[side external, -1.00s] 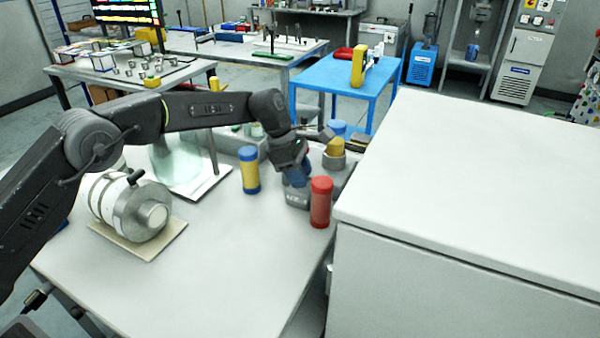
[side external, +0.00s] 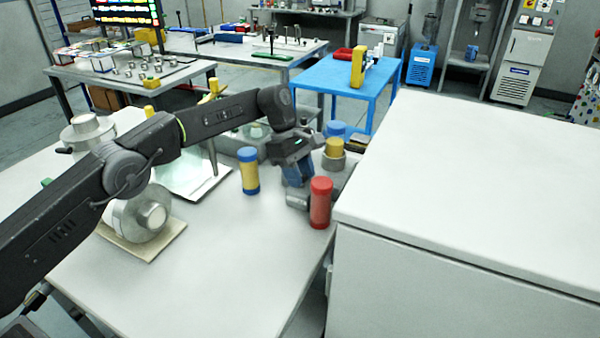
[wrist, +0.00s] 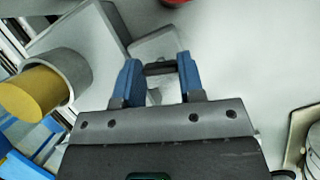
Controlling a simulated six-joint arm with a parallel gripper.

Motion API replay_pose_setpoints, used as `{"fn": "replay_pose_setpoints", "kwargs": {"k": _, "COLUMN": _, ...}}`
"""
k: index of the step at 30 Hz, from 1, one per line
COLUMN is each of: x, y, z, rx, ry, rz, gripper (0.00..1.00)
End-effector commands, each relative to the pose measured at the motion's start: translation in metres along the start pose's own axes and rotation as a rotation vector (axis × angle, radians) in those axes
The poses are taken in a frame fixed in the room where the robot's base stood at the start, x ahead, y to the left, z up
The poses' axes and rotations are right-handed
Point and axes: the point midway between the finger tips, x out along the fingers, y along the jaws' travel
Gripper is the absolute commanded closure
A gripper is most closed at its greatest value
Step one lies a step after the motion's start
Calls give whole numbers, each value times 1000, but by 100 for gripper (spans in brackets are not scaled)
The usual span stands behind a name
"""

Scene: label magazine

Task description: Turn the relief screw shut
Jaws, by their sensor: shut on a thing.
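My gripper (wrist: 158,77) has two blue fingers, shut on a small dark crossbar (wrist: 160,68) in the wrist view. The bar lies across the gap between the fingertips and seems to be the handle of the relief screw. A light grey block (wrist: 156,45) lies just beyond and below the fingertips. In the side view my gripper (side external: 297,182) points down at a small grey body (side external: 297,201) on the table, beside the red cylinder (side external: 321,204). The bar is hidden there, and I cannot tell how far the screw is turned.
A blue-capped yellow cylinder (side external: 249,172) stands left of my gripper. Another yellow cylinder (side external: 334,147) sits in a grey cup (side external: 335,162) behind. A large white cabinet (side external: 480,190) borders the right. A grey-and-white drum (side external: 140,217) lies at left. The front tabletop is clear.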

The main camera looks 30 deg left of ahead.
Motion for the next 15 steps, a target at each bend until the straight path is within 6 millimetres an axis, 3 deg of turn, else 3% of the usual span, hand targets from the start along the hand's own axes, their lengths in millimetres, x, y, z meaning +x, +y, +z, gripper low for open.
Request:
{"fn": "replay_pose_setpoints", "kwargs": {"k": 8, "x": 0, "y": 0, "z": 0, "rx": -1, "ry": 1, "rz": -2, "gripper": 88}}
{"fn": "replay_pose_setpoints", "kwargs": {"k": 9, "x": 0, "y": 0, "z": 0, "rx": -1, "ry": 1, "rz": -2, "gripper": 62}}
{"fn": "replay_pose_setpoints", "kwargs": {"k": 15, "x": 0, "y": 0, "z": 0, "rx": -1, "ry": 1, "rz": -1, "gripper": 43}}
